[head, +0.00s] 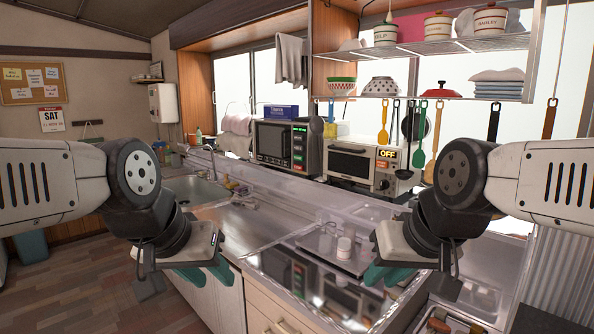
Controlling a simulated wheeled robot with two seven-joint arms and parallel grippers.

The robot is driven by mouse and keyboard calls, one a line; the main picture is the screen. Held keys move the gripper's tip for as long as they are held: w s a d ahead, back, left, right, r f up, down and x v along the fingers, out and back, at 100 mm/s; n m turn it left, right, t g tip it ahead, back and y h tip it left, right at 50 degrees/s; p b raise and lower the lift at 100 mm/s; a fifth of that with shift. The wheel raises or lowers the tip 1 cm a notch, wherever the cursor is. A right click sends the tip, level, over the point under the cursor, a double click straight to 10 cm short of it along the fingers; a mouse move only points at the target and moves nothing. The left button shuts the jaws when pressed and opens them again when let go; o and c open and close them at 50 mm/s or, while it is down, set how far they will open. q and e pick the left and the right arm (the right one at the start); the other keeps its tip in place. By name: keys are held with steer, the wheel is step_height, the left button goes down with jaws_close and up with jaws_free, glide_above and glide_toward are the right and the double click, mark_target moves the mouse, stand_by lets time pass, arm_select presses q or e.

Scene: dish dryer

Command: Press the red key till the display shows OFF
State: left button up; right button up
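The white dish dryer (350,162) stands on the back counter, right of the microwave. Its display (388,154) reads OFF in orange on black. A key panel (382,165) sits just under the display; the keys are too small to tell apart, so I cannot clearly make out a red key. My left gripper (205,276) hangs in front of the counter at left, its teal fingers apart and empty. My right gripper (383,275) is over the front counter, below and in front of the dryer, its teal fingers apart and empty. Neither touches the dryer.
A dark microwave (280,145) stands left of the dryer. Spatulas and ladles (421,150) hang close to the dryer's right side, under a shelf (440,45) with pots and bowls. A sink (195,188) is at left. The steel counter (290,215) before the dryer is mostly clear.

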jaws_close()
stand_by(1.4)
